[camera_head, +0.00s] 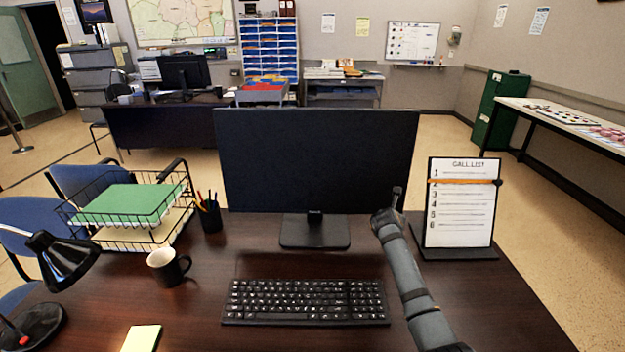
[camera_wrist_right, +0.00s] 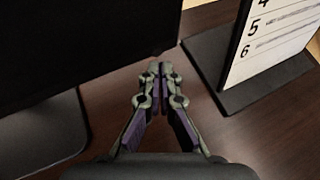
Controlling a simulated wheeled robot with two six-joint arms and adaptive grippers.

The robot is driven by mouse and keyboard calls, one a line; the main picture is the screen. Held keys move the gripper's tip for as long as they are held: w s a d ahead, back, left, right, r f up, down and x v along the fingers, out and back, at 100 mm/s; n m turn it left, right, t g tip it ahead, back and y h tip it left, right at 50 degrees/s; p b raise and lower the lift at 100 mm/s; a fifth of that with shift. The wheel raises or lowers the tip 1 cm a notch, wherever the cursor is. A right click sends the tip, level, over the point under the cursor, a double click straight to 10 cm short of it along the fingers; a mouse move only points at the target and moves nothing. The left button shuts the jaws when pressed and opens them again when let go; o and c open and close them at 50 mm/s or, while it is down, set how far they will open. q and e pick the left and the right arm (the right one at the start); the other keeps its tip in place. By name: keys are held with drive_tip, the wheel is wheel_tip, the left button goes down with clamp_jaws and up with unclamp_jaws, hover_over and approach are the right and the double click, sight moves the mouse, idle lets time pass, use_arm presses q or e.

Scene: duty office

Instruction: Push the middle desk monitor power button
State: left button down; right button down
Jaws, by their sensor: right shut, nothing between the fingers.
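The black desk monitor (camera_head: 315,155) stands upright in the middle of the desk on a dark stand (camera_head: 315,232). Its screen is dark. I cannot make out a power button in either view. My right gripper (camera_head: 397,194) is just in front of the monitor's lower right corner, pointing up and away. In the right wrist view the gripper (camera_wrist_right: 160,68) is shut and empty, with its fingertips close to the right end of the monitor's lower edge (camera_wrist_right: 90,45). I cannot tell whether they touch it. My left gripper is not in view.
A call list stand (camera_head: 460,205) is close on the right of my right arm. A keyboard (camera_head: 305,302) lies in front of the monitor. A mug (camera_head: 166,268), pen cup (camera_head: 209,217), wire tray (camera_head: 130,215) and lamp (camera_head: 60,260) are on the left. The front right desk is clear.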

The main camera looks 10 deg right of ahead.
idle(0.3)
drive_tip(key=shift+w+d, duration=0.1)
drive_tip(key=shift+w, duration=0.35)
drive_tip(key=shift+p, duration=0.4)
drive_tip(key=shift+s+p, duration=0.45)
drive_tip(key=shift+p, duration=0.6)
